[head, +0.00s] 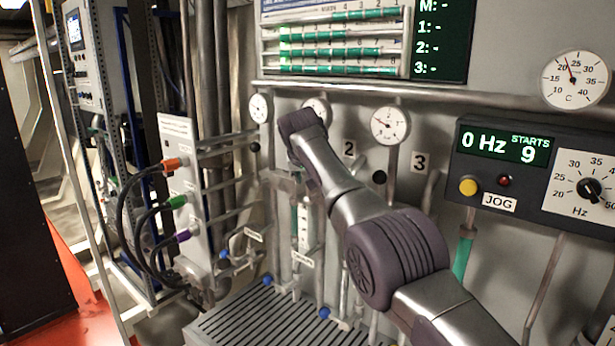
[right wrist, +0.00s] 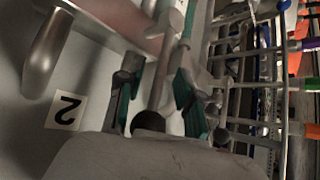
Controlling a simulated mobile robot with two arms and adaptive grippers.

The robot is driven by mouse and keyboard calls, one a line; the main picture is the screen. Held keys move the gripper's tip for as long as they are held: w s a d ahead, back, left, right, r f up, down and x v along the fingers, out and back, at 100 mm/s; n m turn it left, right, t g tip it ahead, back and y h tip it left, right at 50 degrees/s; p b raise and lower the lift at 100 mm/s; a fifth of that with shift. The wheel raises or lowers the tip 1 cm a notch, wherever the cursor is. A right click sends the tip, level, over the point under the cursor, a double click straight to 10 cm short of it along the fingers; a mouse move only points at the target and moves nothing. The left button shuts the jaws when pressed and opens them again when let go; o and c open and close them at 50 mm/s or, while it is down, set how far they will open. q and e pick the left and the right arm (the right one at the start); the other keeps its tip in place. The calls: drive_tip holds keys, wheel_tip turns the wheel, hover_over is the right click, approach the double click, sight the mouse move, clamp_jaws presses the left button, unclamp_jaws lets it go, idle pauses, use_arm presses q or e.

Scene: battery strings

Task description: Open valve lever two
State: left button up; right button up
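In the right wrist view, a lever rod with a black ball knob (right wrist: 148,123) stands between the two fingers of my right gripper (right wrist: 158,92). The lever is beside an upside-down label "2" (right wrist: 65,110). The fingers have green pads and are apart, with a gap to the rod on both sides. I cannot tell whether either pad touches the knob. In the head view, my right arm comes in from the lower right and hides the gripper and this lever. The label "2" (head: 349,149) shows just right of the arm. My left gripper is not in view.
Another black knob (head: 379,177) is near label "3" (head: 419,162), and one more (head: 254,147) is at the left. Gauges (head: 390,126) line the panel above. Cables with coloured plugs (head: 175,163) hang at the left. A slatted grate (head: 260,318) lies below.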

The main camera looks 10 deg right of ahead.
drive_tip(key=v, duration=1.2)
idle(0.4)
